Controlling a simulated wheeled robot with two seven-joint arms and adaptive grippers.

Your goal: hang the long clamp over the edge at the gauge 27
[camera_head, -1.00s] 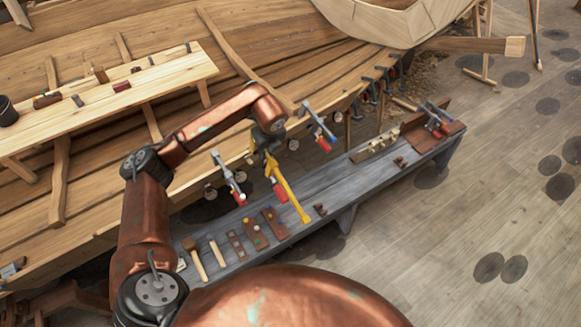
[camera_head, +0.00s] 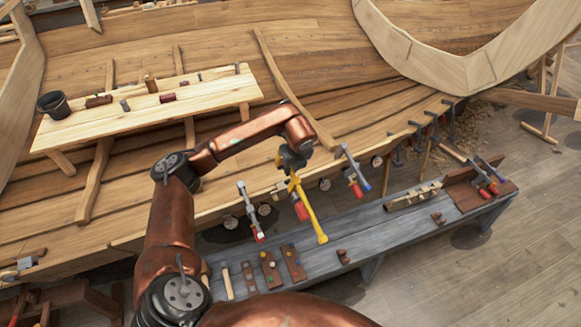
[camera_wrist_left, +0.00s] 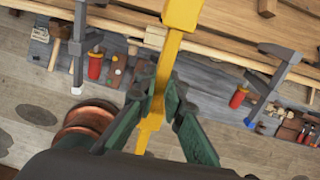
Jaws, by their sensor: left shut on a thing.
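The long clamp (camera_head: 309,212) is yellow with a red handle. My left gripper (camera_head: 291,162) is shut on its bar and holds it steeply tilted beside the hull's edge (camera_head: 225,199), above the grey bench. The wrist view shows the fingers (camera_wrist_left: 160,97) closed around the yellow bar (camera_wrist_left: 171,55). From these views I cannot tell whether the clamp touches the edge. Small round gauges, such as one (camera_head: 325,184) right of the clamp, sit along the edge. Their numbers are too small to read, so I cannot tell which is 27. My right gripper is out of view.
Grey clamps with red handles hang on either side, one left (camera_head: 250,212) and one right (camera_head: 353,170). The grey bench (camera_head: 375,228) below carries wooden blocks, a mallet and a clamp tray. A plank staging (camera_head: 215,98) with a black bucket (camera_head: 53,104) lies further back.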

